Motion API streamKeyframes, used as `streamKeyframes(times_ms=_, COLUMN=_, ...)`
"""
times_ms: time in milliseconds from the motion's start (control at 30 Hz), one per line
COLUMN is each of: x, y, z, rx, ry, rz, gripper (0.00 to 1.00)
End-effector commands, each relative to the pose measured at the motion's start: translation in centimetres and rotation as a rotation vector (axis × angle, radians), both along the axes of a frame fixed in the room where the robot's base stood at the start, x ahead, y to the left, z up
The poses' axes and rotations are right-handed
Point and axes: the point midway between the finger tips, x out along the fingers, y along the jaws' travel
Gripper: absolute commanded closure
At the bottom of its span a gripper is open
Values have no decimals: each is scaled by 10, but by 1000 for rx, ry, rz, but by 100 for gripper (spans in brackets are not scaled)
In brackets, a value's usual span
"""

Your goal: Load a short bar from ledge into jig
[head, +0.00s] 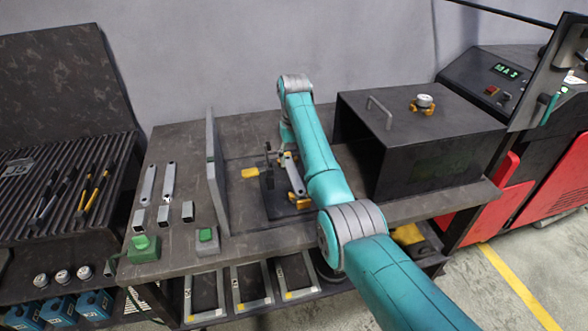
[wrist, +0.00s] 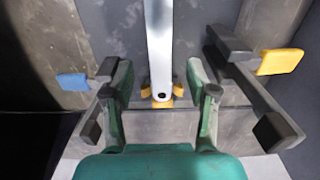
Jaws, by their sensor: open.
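A jig (head: 268,198) stands on the table, with dark clamps and yellow parts. A flat grey bar (head: 293,174) lies in it and also shows in the wrist view (wrist: 159,45), its holed near end over yellow supports (wrist: 160,101). My gripper (wrist: 160,75) is open above the jig, one finger on each side of this bar, with gaps between. In the head view my arm mostly hides the gripper. Left of the upright plate, two longer grey bars (head: 148,183) (head: 168,182) and several short grey pieces (head: 163,214) lie on the table's left part.
An upright plate (head: 216,165) separates the bars from the jig. A large dark box (head: 420,140) stands right of the jig. Green button boxes (head: 144,247) (head: 207,241) sit at the front edge. Clamp arms with blue (wrist: 73,82) and yellow (wrist: 279,62) tips flank my gripper.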

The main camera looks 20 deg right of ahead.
Motion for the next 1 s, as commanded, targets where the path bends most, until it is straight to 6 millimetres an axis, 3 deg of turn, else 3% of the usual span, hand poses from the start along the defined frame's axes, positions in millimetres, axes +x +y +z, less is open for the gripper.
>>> streamKeyframes(times_ms=200, x=3, y=0, z=44, rx=0, ry=-2, rz=0, gripper=42)
streamKeyframes(times_ms=400, x=4, y=0, z=68, rx=0, ry=0, rz=0, gripper=42)
streamKeyframes(times_ms=1000, x=3, y=0, z=75, rx=0, ry=1, rz=0, gripper=42)
